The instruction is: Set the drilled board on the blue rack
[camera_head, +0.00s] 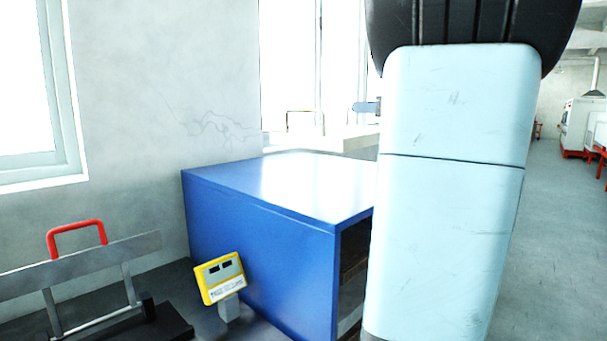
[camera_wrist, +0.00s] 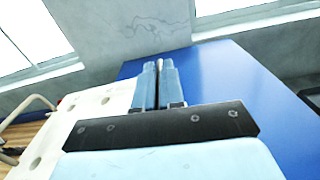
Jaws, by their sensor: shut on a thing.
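The drilled board (camera_wrist: 88,108), white with round holes, lies along the left side of my gripper in the wrist view. My gripper (camera_wrist: 160,68) has blue fingers closed on a thin pale piece that looks like part of the board. In the head view, a small blue-grey tip of my gripper (camera_head: 367,107) shows left of my arm. The blue rack (camera_head: 270,260) stands at the middle, with a flat glossy top and an open right side. Its blue top (camera_wrist: 225,75) also fills the right of the wrist view. I cannot tell how high the board is above it.
A yellow display box (camera_head: 219,278) on a post stands in front of the rack. A metal bar with a red handle (camera_head: 76,236) is at lower left. A pale ledge (camera_head: 335,142) runs behind the rack under the window. The rack's visible top is clear.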

